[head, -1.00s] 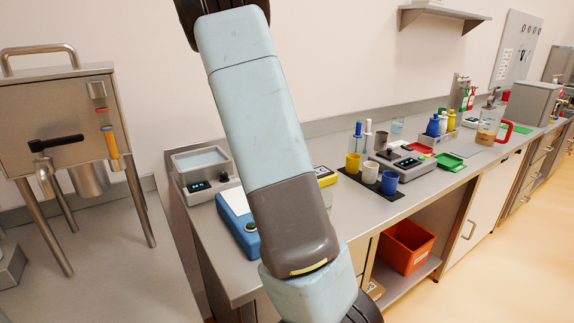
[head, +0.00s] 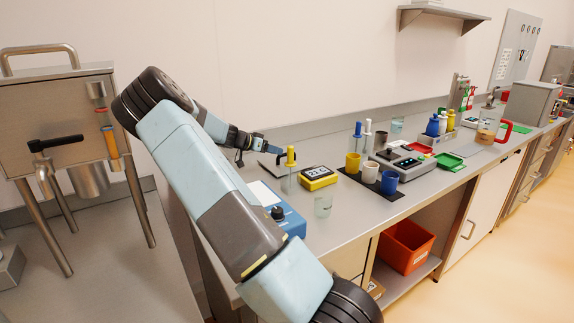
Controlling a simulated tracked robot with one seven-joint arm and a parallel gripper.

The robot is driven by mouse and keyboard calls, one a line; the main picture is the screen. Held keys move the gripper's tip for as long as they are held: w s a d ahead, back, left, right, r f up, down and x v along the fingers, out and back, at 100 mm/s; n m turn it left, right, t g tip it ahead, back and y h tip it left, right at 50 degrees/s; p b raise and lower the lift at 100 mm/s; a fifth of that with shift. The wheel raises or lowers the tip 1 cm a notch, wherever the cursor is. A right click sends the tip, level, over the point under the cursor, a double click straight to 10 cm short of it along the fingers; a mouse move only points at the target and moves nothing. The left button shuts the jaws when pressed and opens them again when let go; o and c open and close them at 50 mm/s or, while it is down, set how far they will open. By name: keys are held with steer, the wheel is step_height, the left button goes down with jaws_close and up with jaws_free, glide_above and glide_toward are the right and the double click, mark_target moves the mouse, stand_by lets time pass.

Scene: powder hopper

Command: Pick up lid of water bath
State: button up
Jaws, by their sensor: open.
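My gripper (head: 278,154) is small and far off in the head view, over the back of the bench behind the blue device. Its jaws are open, and I see nothing between them. The water bath and its lid are hidden behind my arm now. In the earlier head view the bath is a grey box with a small dark display and a pale top, at the bench's left end. I cannot tell how far my gripper is from the lid.
A blue device with a knob (head: 278,213), a glass beaker (head: 322,205), a yellow-handled tool (head: 291,160) and a yellow instrument (head: 318,177) stand near my arm. Coloured cups (head: 370,170) stand further right. A steel hopper (head: 60,120) stands at the left.

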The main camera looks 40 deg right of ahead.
steer(key=shift+w+x, duration=0.15)
steer(key=shift+x, duration=1.7)
steer(key=shift+w+x, duration=0.1)
steer(key=shift+x, duration=1.7)
steer(key=shift+f, duration=0.1)
steer(key=shift+c, duration=0.4)
jaws_close()
